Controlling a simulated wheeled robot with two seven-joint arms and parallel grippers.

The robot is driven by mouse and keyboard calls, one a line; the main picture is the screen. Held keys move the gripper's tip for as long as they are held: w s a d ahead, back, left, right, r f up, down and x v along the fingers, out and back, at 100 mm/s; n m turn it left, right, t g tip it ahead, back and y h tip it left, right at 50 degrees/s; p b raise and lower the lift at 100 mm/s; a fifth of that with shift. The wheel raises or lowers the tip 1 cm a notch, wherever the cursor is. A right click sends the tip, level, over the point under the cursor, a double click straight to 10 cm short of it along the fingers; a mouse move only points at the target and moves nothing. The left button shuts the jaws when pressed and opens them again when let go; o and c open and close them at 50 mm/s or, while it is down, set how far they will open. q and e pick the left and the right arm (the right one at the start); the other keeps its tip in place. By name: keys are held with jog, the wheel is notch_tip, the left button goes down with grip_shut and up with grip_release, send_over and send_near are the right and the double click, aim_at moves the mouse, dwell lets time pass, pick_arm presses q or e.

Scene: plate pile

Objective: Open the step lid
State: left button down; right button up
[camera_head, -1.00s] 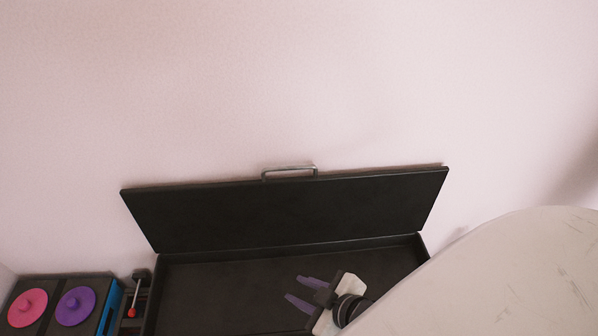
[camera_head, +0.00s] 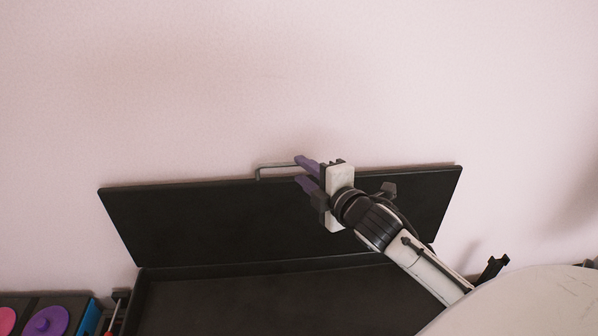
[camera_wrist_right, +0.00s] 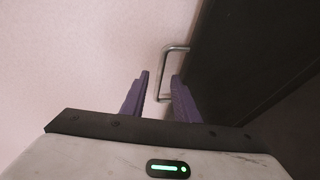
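The black lid (camera_head: 200,220) is raised and leans back near the wall above the open black box (camera_head: 250,305). A metal handle (camera_head: 268,166) sits on its top edge, also in the wrist view (camera_wrist_right: 161,75). My right gripper (camera_head: 299,170) has its purple fingers at the right part of the handle. In the wrist view the fingers (camera_wrist_right: 160,76) are apart, with the handle bar showing in the gap between them. I cannot tell whether a finger touches it. My left gripper is not in view.
At the lower left are a purple round knob (camera_head: 47,322), a pink one (camera_head: 5,320) and a red-tipped lever (camera_head: 113,318). A pale rounded surface (camera_head: 530,305) fills the lower right. The plain wall (camera_head: 300,70) is behind the lid.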

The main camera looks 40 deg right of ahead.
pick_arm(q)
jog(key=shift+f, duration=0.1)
pick_arm(e)
jog(key=shift+x, duration=1.4)
